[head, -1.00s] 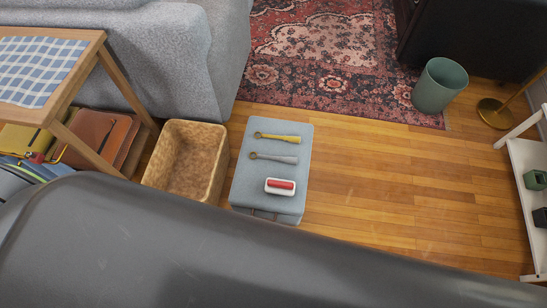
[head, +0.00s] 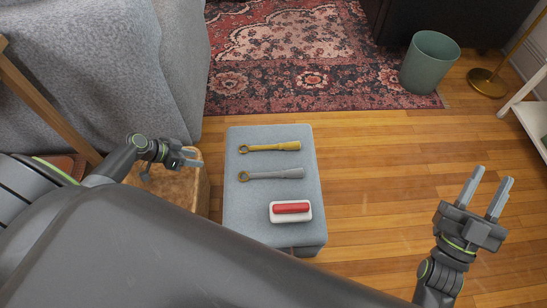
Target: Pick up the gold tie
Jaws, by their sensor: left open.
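The gold tie (head: 271,147) lies rolled lengthwise near the far end of a grey-blue ottoman (head: 240,215), with a loop at its left end. A grey tie (head: 274,174) with a gold loop lies just nearer to me, apart from it. My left gripper (head: 196,158) is open and empty above the wicker basket, left of the ottoman and apart from the gold tie. My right gripper (head: 488,190) is open and empty over the wooden floor, well right of the ottoman.
A red-and-white object (head: 291,210) sits at the ottoman's near end. The wicker basket (head: 199,190) stands left of it, partly hidden by my arm. A grey sofa (head: 110,70) is behind left. A green bin (head: 429,62) stands on the right. Floor right of the ottoman is clear.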

